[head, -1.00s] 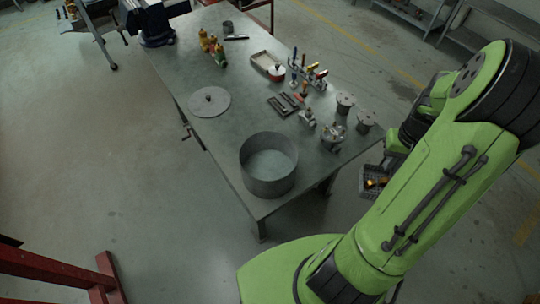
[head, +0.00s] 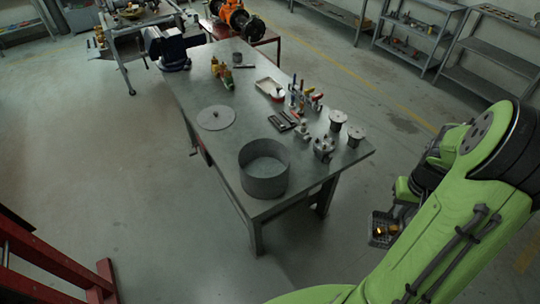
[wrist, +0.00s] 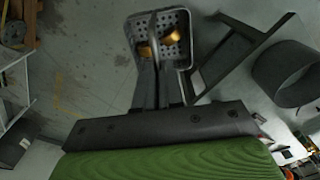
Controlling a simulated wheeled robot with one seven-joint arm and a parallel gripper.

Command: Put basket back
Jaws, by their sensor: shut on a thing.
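The basket (head: 377,241) is a small grey perforated container with orange-gold pieces inside. In the head view it hangs off the floor to the right of the workbench (head: 222,115), clear of its edge. In the wrist view the basket (wrist: 166,20) is at the top centre, at the tips of my gripper (wrist: 158,75). In the head view my green arm partly hides the gripper, and I cannot make out the fingers there.
On the bench stand an open grey cylinder (head: 264,178), a round plate (head: 216,118), flanged spools and several tools. A blue vise (head: 170,48) is at the far corner. Shelves (head: 408,45) line the back. A red frame (head: 50,268) stands lower left. Floor right of the bench is open.

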